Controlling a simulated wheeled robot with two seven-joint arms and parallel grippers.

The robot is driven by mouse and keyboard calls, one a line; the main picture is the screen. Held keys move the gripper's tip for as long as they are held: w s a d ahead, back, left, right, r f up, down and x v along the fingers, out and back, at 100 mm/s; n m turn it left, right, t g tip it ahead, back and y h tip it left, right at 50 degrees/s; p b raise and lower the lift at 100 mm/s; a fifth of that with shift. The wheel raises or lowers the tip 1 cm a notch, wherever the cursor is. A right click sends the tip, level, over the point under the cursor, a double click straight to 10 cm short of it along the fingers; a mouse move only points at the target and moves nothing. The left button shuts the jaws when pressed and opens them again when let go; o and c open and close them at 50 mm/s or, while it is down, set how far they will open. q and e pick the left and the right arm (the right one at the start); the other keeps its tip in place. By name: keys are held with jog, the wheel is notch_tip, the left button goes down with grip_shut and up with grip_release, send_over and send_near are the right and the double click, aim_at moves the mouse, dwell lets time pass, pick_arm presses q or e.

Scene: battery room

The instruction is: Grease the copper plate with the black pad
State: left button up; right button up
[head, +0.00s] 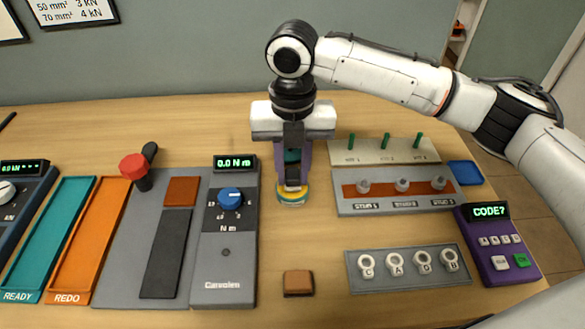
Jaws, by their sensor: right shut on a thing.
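My right gripper (292,180) points straight down near the middle of the bench and is shut on a dark thing that looks like the black pad (292,185); the fingers hide much of it. Directly under it is a round yellow tin (291,200); I cannot tell whether the pad touches its contents. The copper-coloured plate (350,190) is a long strip on a grey block at right, with several studs standing on it. The gripper is left of this plate, apart from it. My left gripper is not in view.
A small brown block (298,283) lies in front. A grey panel with a blue dial (230,199) stands left, beside a red-knobbed lever (134,167). Orange (88,240) and teal (45,240) trays lie further left. A lug holder (407,283) and purple keypad (497,262) are at front right.

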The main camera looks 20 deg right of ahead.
aim_at(292, 172)
jog(key=shift+f, duration=0.5)
dwell(0.5)
jog(key=shift+s+f+p, duration=0.1)
jog(key=shift+f+p, duration=0.05)
jog(key=shift+p, duration=0.5)
dwell(2.1)
notch_tip(292, 172, up, 3)
jog(key=p, duration=0.3)
jog(key=shift+r, duration=2.15)
